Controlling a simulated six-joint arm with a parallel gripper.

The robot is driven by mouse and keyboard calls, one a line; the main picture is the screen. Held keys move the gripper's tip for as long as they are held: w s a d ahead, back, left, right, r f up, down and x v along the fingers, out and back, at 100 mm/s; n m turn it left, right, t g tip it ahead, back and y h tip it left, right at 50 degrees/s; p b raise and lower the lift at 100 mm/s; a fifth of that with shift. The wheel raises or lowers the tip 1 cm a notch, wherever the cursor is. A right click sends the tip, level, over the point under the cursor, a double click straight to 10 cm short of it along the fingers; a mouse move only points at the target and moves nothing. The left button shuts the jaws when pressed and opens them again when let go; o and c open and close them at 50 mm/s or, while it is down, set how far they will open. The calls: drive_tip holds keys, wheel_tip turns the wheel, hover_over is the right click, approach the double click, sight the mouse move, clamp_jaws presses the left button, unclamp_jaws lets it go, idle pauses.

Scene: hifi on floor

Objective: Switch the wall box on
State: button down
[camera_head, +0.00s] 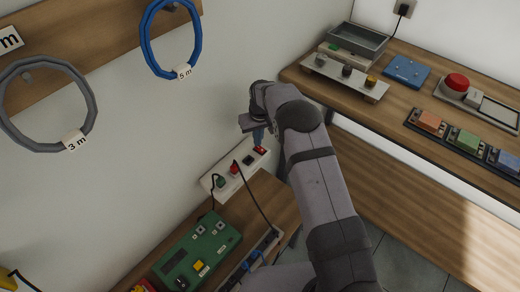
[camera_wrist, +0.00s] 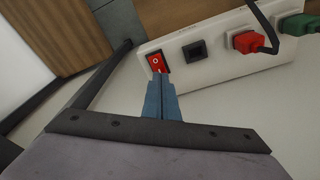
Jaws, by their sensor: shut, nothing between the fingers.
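The wall box (camera_head: 227,174) is a white strip low on the wall; it also shows in the wrist view (camera_wrist: 222,60). A red rocker switch (camera_wrist: 157,61) sits at its end, beside an empty black socket (camera_wrist: 194,51). The head view shows the red switch (camera_head: 260,150) just below my gripper. My gripper (camera_wrist: 162,80) is shut and empty. Its blue fingertips are at the lower edge of the switch in the wrist view; I cannot tell if they touch. The fingertips (camera_head: 259,143) also show in the head view.
A red plug (camera_wrist: 246,42) and a green plug (camera_wrist: 296,25) are in the box, with dark cables. A low wooden bench with a green panel (camera_head: 197,256) stands below. A wooden worktop (camera_head: 400,108) with several devices is at right.

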drive_tip(key=shift+f+b, duration=0.4)
drive_tip(key=shift+f, duration=0.25)
idle(0.3)
drive_tip(key=shift+r, duration=0.1)
wheel_tip(320, 180, up, 7)
drive_tip(key=p, duration=0.4)
idle(0.5)
